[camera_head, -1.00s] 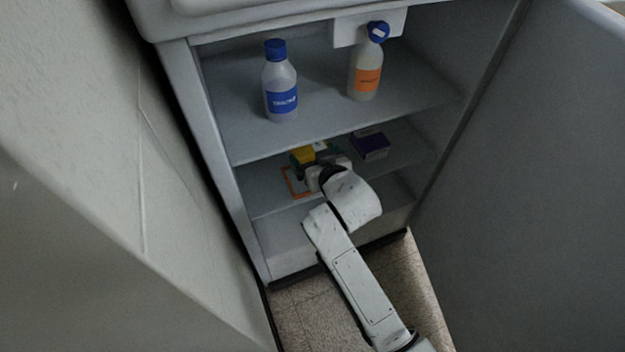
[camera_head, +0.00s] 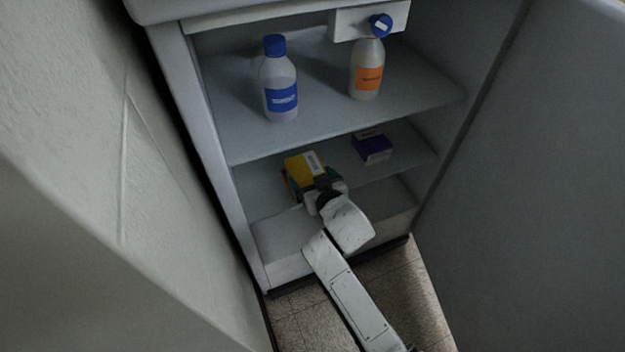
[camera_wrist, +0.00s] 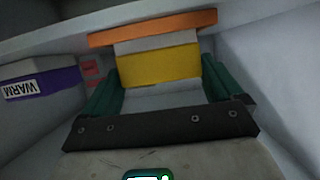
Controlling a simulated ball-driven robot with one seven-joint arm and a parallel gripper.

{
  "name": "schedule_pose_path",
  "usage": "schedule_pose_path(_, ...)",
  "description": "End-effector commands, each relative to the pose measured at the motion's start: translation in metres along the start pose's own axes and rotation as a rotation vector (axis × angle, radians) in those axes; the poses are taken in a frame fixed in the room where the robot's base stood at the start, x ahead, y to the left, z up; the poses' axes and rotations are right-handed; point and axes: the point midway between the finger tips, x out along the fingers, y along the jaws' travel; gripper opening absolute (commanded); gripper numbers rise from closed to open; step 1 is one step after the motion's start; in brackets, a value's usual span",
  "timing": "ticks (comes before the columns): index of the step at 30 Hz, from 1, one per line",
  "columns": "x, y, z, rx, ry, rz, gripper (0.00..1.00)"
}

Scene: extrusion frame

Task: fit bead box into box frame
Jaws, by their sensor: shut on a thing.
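The bead box is yellow with a white, printed band (camera_head: 302,166) and sits in my gripper (camera_head: 318,184) over the left part of the lower shelf. In the wrist view the yellow and white box (camera_wrist: 158,66) lies between my two green fingers (camera_wrist: 160,76), which are shut on it. The orange box frame (camera_head: 287,183) is mostly hidden beneath the box, with only an edge showing at its left. An orange bar of it (camera_wrist: 150,27) crosses the wrist view beyond the box. I cannot tell whether the box is inside the frame or above it.
A purple and white box (camera_head: 373,147) stands to the right on the lower shelf, and shows in the wrist view (camera_wrist: 42,84). Two bottles, blue-labelled (camera_head: 280,85) and orange-labelled (camera_head: 367,70), stand on the upper shelf (camera_head: 325,110) above. The cabinet's left wall (camera_head: 190,115) is close.

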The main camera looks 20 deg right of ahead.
Motion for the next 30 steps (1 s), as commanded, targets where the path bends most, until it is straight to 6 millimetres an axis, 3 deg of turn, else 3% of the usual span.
schedule_pose_path(1,0.001,0.000,0.002,0.000,0.002,0.000,0.49)
schedule_pose_path(2,0.001,0.000,0.003,0.000,0.000,0.000,0.94)
schedule_pose_path(4,0.001,0.000,0.002,0.000,0.000,0.000,1.00)
schedule_pose_path(14,-0.003,0.000,-0.001,0.000,-0.001,0.000,1.00)
schedule_pose_path(30,-0.101,0.000,0.000,-0.001,-0.002,0.000,1.00)
